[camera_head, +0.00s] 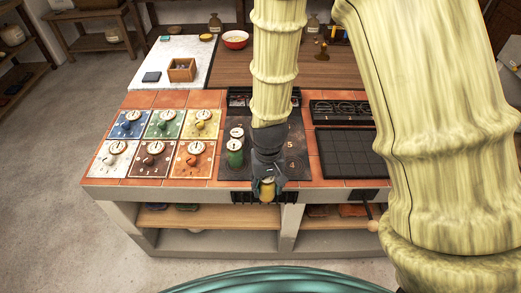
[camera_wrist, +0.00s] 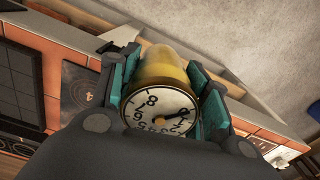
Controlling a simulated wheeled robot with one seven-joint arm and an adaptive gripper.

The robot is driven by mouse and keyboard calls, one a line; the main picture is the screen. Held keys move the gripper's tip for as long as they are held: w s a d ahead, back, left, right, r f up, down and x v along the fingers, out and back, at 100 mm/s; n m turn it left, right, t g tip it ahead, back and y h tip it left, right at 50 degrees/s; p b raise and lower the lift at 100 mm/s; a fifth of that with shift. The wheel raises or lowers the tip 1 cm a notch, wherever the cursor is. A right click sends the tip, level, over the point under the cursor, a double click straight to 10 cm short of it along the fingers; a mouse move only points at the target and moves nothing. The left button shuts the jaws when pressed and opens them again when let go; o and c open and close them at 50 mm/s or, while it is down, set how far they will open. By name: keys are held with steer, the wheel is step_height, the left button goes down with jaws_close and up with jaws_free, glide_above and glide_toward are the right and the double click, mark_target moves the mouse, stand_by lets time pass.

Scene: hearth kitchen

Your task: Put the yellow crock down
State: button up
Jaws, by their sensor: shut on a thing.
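The yellow crock (camera_wrist: 165,70) has a white numbered dial on its end and lies between the two teal fingers of my gripper (camera_wrist: 163,88) in the wrist view. My gripper is shut on its sides. In the head view my gripper (camera_head: 266,187) hangs at the front edge of the counter, with the yellow crock (camera_head: 267,191) between its fingers. I cannot tell how far the crock is from the counter edge. My arm hides part of the dark numbered panel (camera_head: 290,182) behind it.
A green crock (camera_head: 235,158) with a white dial stands on the dark panel, left of my gripper. Several coloured dial tiles, including a yellow one (camera_head: 204,121), cover the counter's left side. A black grid (camera_head: 350,150) lies to the right. A wooden shelf (camera_head: 240,216) is below the counter.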

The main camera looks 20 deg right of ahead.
steer(key=shift+w+r, duration=0.25)
steer(key=w+d+f+p, duration=0.1)
steer(key=w+p, duration=0.1)
steer(key=w, duration=0.3)
steer(key=w+d+p, duration=0.1)
steer(key=w+p, duration=0.1)
steer(key=w, duration=0.2)
steer(key=w+d+f+p, duration=0.1)
steer(key=w+d+p, duration=0.1)
steer(key=w, duration=0.3)
steer(key=shift+w+f+p, duration=0.35)
steer(key=shift+p, duration=0.1)
steer(key=shift+f+p, duration=0.55)
steer(key=shift+f, duration=0.6)
steer(key=shift+w+f, duration=0.1)
steer(key=o, duration=1.3)
step_height(320, 180, up, 12)
steer(key=b, duration=0.5)
